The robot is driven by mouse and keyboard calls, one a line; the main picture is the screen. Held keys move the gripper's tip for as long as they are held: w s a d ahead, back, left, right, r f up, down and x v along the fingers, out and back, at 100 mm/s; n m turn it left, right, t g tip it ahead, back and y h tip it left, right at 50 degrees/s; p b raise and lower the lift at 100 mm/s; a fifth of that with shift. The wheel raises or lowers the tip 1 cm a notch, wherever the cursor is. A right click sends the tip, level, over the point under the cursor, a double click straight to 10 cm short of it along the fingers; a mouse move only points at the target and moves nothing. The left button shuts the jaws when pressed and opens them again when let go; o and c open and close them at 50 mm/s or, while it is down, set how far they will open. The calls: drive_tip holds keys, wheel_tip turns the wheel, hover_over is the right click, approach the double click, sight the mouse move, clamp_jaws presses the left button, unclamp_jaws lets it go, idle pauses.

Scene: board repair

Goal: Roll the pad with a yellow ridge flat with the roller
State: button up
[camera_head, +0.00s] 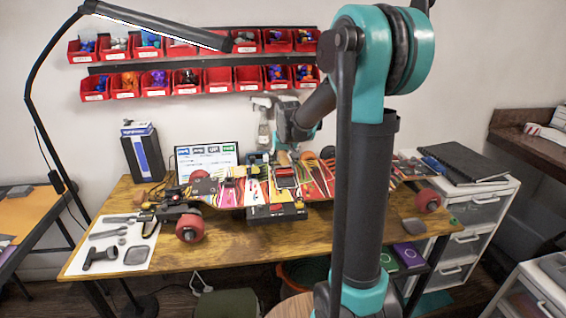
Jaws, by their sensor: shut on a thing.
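My gripper (266,104) is behind and above the middle of the long board (325,188), small in view and partly turned away. It is shut on a pale grey, narrow thing (263,130) that hangs down from it, clear of the board; I cannot tell whether this is the roller. The board carries several coloured pads and wires, with pink, yellow and red strips. A dark pad (204,186) lies at its left end. I cannot make out which pad has the yellow ridge. A black T-shaped tool (100,258) lies on the white mat (133,263) at front left.
The board has red wheels (190,228) and stands on the wooden table (240,240). A lamp (160,25) reaches over from the left. Red bins (185,82) hang on the wall. A screen (207,157) and a dark box (143,155) stand behind. My arm hides part of the board's right side.

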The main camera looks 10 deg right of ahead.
sight(285, 162)
drive_tip(key=shift+s, duration=0.15)
drive_tip(key=shift+s+f, duration=0.15)
drive_tip(key=shift+s, duration=3)
drive_tip(key=shift+w, duration=3.3)
drive_tip(key=shift+s, duration=3.25)
drive_tip(key=shift+w, duration=1.7)
drive_tip(key=shift+w, duration=1.55)
